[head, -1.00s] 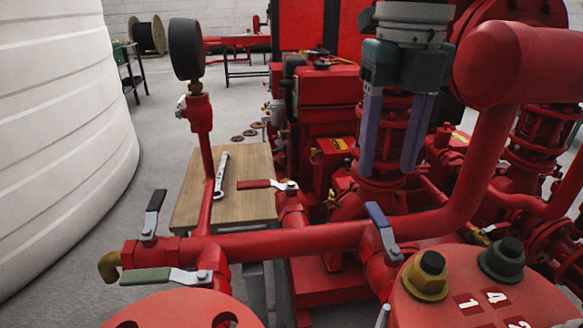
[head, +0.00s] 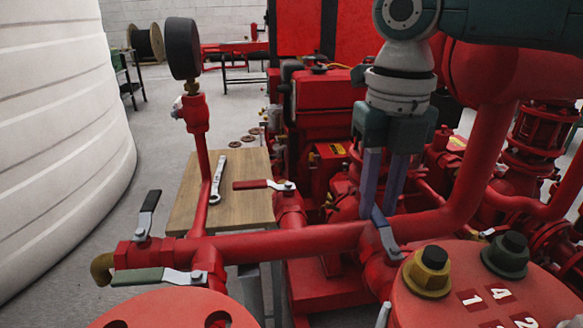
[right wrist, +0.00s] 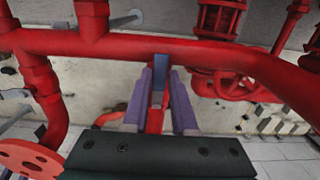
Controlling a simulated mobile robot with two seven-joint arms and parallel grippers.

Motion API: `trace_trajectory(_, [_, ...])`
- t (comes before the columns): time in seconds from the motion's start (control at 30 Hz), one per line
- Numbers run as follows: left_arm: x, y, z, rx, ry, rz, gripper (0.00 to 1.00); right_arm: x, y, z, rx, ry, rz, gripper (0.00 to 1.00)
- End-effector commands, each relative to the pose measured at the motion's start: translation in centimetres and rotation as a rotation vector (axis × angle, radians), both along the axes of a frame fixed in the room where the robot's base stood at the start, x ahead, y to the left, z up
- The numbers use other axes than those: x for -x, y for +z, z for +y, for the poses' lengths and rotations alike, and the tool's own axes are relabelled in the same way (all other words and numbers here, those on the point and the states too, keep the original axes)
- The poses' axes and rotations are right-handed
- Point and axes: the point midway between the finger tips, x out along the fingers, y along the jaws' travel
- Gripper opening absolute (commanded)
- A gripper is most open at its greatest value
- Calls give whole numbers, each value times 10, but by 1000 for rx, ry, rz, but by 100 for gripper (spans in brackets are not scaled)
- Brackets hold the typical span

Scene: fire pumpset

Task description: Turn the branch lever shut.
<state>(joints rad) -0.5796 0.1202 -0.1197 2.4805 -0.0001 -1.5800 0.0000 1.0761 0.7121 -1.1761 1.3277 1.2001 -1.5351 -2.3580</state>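A lever with a blue handle (head: 380,222) stands on the red horizontal pipe (head: 300,241), its handle pointing up and tilted left. My right gripper (head: 373,213) reaches down from above, its two purple-grey fingers at the top of this handle. In the right wrist view, the blue handle (right wrist: 161,70) sits between the fingertips (right wrist: 161,76), with no clear sign of a firm squeeze. Other levers are a black one (head: 150,206), a grey-green one (head: 140,277) and a red one (head: 252,184). My left gripper is not in view.
A gauge (head: 182,48) rises on a red pipe at the left. A wrench (head: 217,182) lies on a wooden table (head: 186,212) behind the pipe. Yellow (head: 430,268) and dark green (head: 507,252) bolts stand at the right front. A large white tank (head: 60,140) fills the left.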

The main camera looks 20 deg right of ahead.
Motion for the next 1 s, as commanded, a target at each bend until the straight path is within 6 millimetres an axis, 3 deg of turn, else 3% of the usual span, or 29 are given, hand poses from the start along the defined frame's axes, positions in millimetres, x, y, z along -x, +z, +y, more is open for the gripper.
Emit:
trace_trajectory(0.03, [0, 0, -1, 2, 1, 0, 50, 0, 0, 0, 0, 0, 0, 19])
trace_trajectory(0.2, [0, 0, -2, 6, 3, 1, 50, 0, 0, 0, 0, 0, 0, 0])
trace_trajectory(1.0, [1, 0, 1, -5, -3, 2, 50, 0, 0, 0, 0, 0, 0, 0])
